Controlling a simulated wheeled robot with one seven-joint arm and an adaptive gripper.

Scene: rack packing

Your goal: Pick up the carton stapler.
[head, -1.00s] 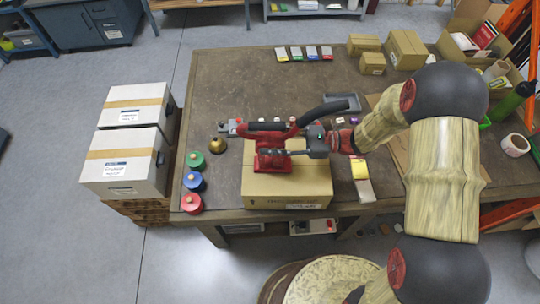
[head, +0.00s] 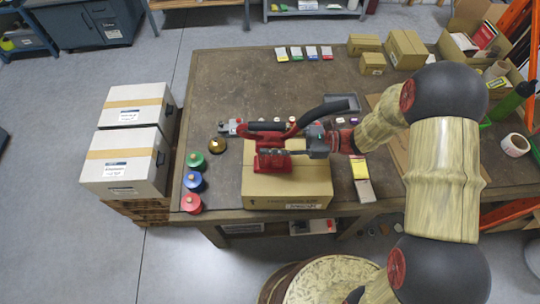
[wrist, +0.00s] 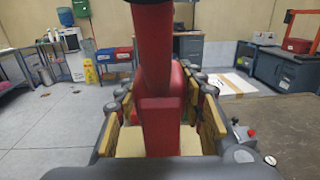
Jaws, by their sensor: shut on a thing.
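The carton stapler is a red tool with a long curved black handle (head: 322,110) and a grey front end. It stands at the closed brown carton (head: 285,185) near the table's front edge; I cannot tell whether its red base touches the carton top. My gripper (head: 272,153) comes in from the right, level, and is shut on the stapler. In the wrist view, the stapler's red body (wrist: 160,118) fills the space between the two padded fingers (wrist: 158,130). The fingers hide part of the body.
Green, blue and red knobbed pots (head: 194,181) and a brass dome (head: 217,145) stand left of the carton. A grey tray (head: 345,102) lies behind my wrist. Small boxes (head: 405,48) stand at the back right. The table's back left is clear.

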